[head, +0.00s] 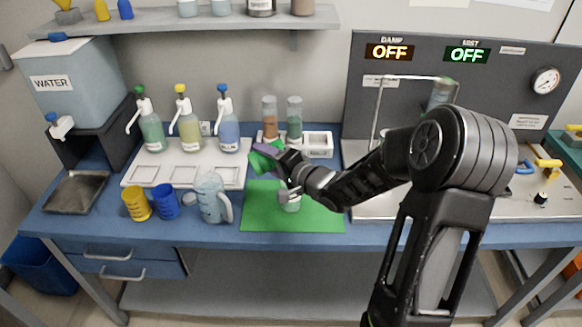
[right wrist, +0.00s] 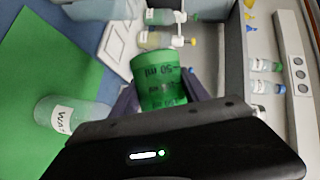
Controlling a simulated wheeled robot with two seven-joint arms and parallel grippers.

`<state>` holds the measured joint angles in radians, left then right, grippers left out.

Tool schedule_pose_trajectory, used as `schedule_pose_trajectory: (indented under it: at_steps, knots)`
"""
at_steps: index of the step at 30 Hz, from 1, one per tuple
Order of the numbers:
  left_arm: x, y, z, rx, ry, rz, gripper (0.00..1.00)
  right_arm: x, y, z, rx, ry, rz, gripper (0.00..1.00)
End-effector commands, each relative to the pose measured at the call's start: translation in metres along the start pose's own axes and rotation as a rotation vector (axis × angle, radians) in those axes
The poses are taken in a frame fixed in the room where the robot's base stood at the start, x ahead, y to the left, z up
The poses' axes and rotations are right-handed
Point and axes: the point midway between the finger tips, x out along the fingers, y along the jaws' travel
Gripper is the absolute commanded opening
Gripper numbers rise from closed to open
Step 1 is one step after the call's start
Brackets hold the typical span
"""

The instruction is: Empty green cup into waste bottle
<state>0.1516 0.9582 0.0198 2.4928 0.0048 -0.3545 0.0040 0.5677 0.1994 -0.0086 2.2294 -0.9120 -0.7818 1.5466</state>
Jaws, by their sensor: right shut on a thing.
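My right gripper (head: 268,151) is shut on the green cup (head: 259,163), partly hidden by the fingers in the head view. The right wrist view shows the cup (right wrist: 158,82) between the fingers, with "50 ml" markings on its side. The cup looks tilted and is above the green mat (head: 262,218). The waste bottle (head: 291,203) stands on the mat, below and slightly right of the cup, partly covered by my gripper. In the right wrist view the bottle (right wrist: 68,114) is clear, with a white label partly cut off, apart from the cup. My left gripper is not seen.
A yellow cup (head: 137,204), a blue cup (head: 166,202) and a clear jug (head: 211,199) stand left of the mat. Pump bottles stand on a white tray (head: 140,174) behind. Two jars in a white rack (head: 318,145) stand behind the gripper.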

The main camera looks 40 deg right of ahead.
Motion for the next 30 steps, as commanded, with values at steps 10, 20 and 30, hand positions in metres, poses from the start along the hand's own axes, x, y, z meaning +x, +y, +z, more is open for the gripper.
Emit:
schedule_pose_trajectory:
  at_steps: [10, 20, 30]
  knots:
    - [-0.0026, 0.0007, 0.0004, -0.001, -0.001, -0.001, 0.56, -0.0005, -0.0012, -0.0013, 0.016, -0.002, -0.007, 0.07]
    - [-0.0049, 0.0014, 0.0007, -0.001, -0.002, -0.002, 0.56, -0.001, -0.002, -0.0022, 0.032, -0.004, -0.014, 0.07]
    - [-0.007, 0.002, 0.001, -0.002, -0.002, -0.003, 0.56, -0.0016, -0.0028, -0.003, 0.047, -0.007, -0.021, 0.07]
